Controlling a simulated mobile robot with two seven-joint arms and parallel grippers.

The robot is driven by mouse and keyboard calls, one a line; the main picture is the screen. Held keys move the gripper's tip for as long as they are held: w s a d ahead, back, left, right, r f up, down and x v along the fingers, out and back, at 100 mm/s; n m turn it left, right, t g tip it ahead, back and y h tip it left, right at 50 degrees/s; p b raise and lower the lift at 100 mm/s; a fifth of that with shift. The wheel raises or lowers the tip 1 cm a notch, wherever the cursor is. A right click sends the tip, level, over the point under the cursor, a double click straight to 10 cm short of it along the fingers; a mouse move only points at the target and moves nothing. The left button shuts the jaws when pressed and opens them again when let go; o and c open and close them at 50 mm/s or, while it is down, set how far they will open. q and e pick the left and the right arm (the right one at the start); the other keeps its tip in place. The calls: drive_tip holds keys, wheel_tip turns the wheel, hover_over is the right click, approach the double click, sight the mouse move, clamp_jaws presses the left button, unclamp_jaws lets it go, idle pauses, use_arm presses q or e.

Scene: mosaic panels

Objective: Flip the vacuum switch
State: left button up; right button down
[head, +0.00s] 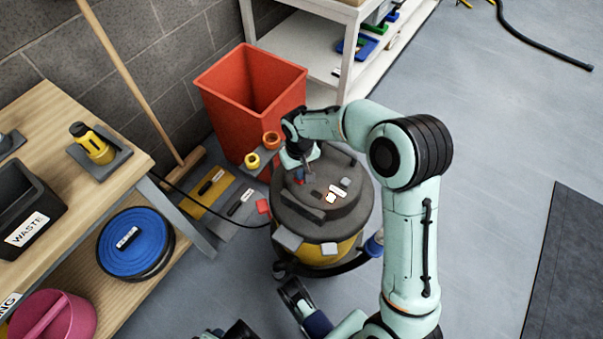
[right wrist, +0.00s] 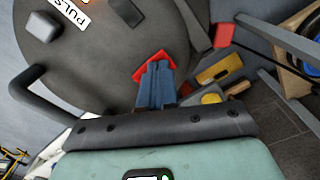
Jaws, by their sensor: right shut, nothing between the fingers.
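The vacuum (head: 347,218) is a round canister with a dark grey lid and a yellow band, standing on the floor in the head view. Its lid (right wrist: 95,65) fills the upper left of the right wrist view, with small blocks and a partly cut-off label reading "PULS". A red piece (right wrist: 150,66) lies at the lid's edge, right at my fingertips. My right gripper (head: 302,172) is shut and empty, reaching down over the lid's back left; its blue fingers (right wrist: 156,82) overlap the red piece. Contact cannot be told.
A red bin (head: 230,110) stands behind the vacuum. A wooden bench (head: 95,190) with a waste box (head: 25,215) is at left. A white shelf (head: 300,60) stands at the back. A black cord (head: 225,222) runs to the vacuum. Open floor (head: 480,160) lies right.

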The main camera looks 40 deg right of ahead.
use_arm(q)
wheel_tip(320, 180, up, 6)
drive_tip(key=p, duration=0.5)
drive_tip(key=shift+r, duration=0.2)
use_arm(e)
wheel_tip(320, 180, up, 7)
use_arm(q)
drive_tip(key=shift+w, duration=0.1)
